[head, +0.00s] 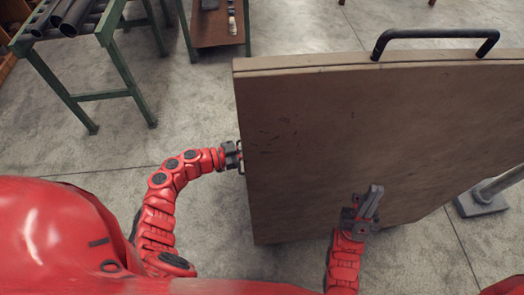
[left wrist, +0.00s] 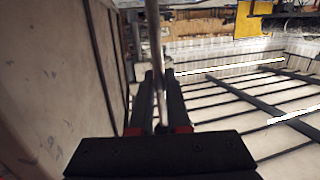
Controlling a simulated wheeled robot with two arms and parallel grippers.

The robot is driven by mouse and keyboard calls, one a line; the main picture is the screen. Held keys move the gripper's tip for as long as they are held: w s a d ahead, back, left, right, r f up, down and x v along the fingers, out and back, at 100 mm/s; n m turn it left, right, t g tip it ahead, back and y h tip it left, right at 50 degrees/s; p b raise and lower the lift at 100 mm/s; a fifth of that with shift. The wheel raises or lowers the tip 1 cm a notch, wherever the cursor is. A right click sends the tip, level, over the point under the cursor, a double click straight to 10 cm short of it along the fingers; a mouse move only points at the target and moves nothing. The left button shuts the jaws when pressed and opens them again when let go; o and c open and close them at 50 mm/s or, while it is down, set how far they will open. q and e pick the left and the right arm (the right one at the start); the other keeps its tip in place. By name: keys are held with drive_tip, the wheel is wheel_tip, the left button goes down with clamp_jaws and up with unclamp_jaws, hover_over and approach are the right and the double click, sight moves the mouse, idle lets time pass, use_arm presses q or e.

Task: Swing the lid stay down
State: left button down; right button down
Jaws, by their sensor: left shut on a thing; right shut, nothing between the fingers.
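A large brown lid (head: 330,140) stands raised in front of me, with a black bar handle (head: 435,36) on its top edge. My left gripper (head: 240,157) is at the lid's left edge, its fingertips partly hidden there. In the left wrist view my left gripper (left wrist: 161,100) is shut on a thin grey rod, the lid stay (left wrist: 156,40), which runs up between the fingers beside the pale panel (left wrist: 50,80). The stay is hidden in the head view. My right gripper (head: 369,203) is shut and empty, in front of the lid's lower part.
A green-framed rack (head: 100,40) with dark pipes (head: 70,15) stands at the upper left. A second table (head: 215,30) stands right of it. A grey post on a foot (head: 482,203) is at the right. The concrete floor left of the lid is clear.

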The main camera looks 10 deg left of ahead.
use_arm(q)
drive_tip(key=w+n, duration=0.1)
drive_tip(key=w, duration=0.1)
drive_tip(key=w+a+n+p, duration=0.1)
drive_tip(key=w, duration=0.1)
drive_tip(key=shift+a+f, duration=0.15)
drive_tip(key=shift+f, duration=0.05)
idle(0.5)
drive_tip(key=c, duration=0.9)
unclamp_jaws()
